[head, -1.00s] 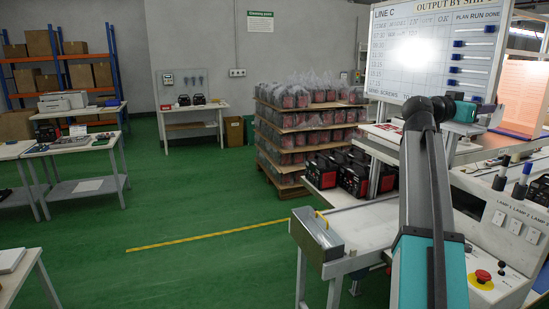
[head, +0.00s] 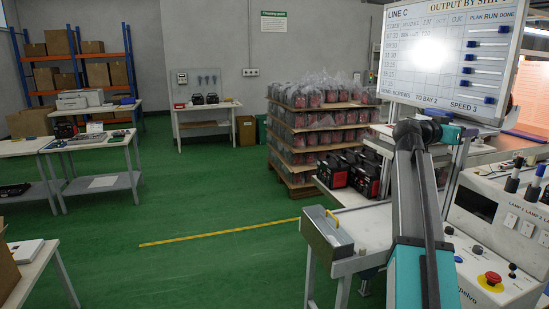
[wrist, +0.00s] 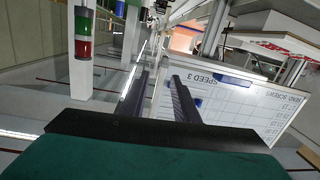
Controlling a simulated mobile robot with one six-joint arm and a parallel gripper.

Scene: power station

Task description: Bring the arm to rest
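My arm (head: 418,205) rises from the lower right of the head view, with its dark elbow in front of the lower edge of the whiteboard. My gripper's fingers do not show clearly in the head view. In the wrist view my gripper (wrist: 159,77) has two dark fingers standing apart with a clear gap between them. Nothing is held between them. The whiteboard (wrist: 235,105) appears tilted beyond and to the right of the fingers; I cannot tell how close it is.
The whiteboard (head: 445,55) stands above the control console (head: 500,235), which has a red emergency button (head: 490,281). A bench (head: 365,228) carries a grey box (head: 326,233) with a yellow handle. A loaded pallet stack (head: 312,135) stands behind. Green floor (head: 190,200) is open at left.

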